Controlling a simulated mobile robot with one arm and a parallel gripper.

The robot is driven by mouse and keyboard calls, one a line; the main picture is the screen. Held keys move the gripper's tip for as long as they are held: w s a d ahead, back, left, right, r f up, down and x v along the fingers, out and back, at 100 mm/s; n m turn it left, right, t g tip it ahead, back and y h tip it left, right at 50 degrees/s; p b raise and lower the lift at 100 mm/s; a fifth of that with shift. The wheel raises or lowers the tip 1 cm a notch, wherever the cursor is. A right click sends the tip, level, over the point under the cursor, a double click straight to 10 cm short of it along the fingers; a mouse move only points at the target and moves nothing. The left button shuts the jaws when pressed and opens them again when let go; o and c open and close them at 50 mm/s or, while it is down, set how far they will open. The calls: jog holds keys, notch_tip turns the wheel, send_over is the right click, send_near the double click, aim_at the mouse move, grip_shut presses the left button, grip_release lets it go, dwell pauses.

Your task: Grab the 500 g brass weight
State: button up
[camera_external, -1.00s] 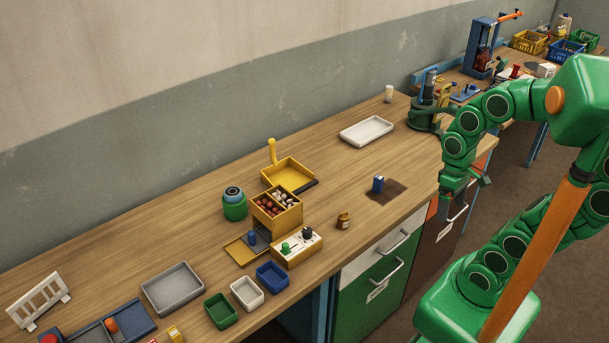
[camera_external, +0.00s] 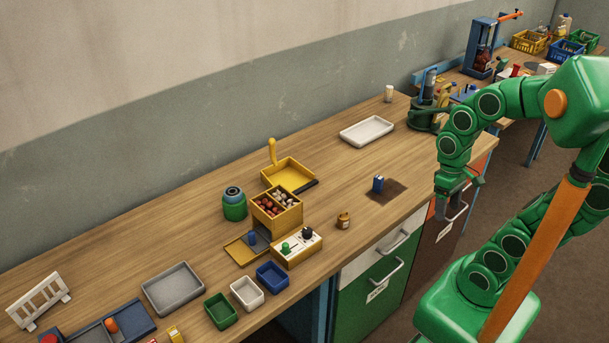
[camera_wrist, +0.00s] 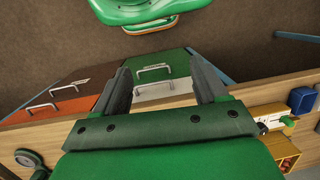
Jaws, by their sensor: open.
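A small brass-coloured weight (camera_external: 343,221) with a knob on top stands upright near the front edge of the wooden bench, in the external view. It is right of the yellow box with knobs. I cannot read its marking. My gripper (camera_external: 459,196) hangs in front of the bench edge, to the right of the weight and well apart from it. In the wrist view my gripper (camera_wrist: 160,85) is open and empty, its two fingers over the drawer fronts. The weight does not show in the wrist view.
The yellow knob box (camera_external: 298,247) and blue bin (camera_external: 272,277) lie left of the weight. A white tray (camera_external: 367,131) is farther back. Drawer handles (camera_external: 393,243) jut out below the edge.

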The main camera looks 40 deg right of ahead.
jog(key=w+a+f+m+y, duration=0.3)
jog(key=w+a+f, duration=0.15)
jog(key=w, duration=0.25)
jog(key=m+t+y, duration=0.4)
jog(key=m+y, duration=0.5)
jog(key=m, duration=0.7)
send_near(348, 214)
jog(key=x, duration=0.4)
jog(key=shift+s+a+f, duration=0.15)
jog(key=shift+s+f, duration=0.15)
jog(key=shift+s, duration=0.05)
jog(key=shift+w+d+f+m, duration=0.25)
jog(key=shift+w+f+m, duration=0.05)
jog(key=shift+w+f, duration=0.1)
jog(key=shift+r+x, duration=0.15)
jog(key=shift+x, duration=1.75)
jog(key=shift+r+x, duration=0.2)
jog(key=shift+x, duration=1.75)
jog(key=shift+w+a, duration=0.1)
jog(key=shift+a, duration=0.05)
grip_shut()
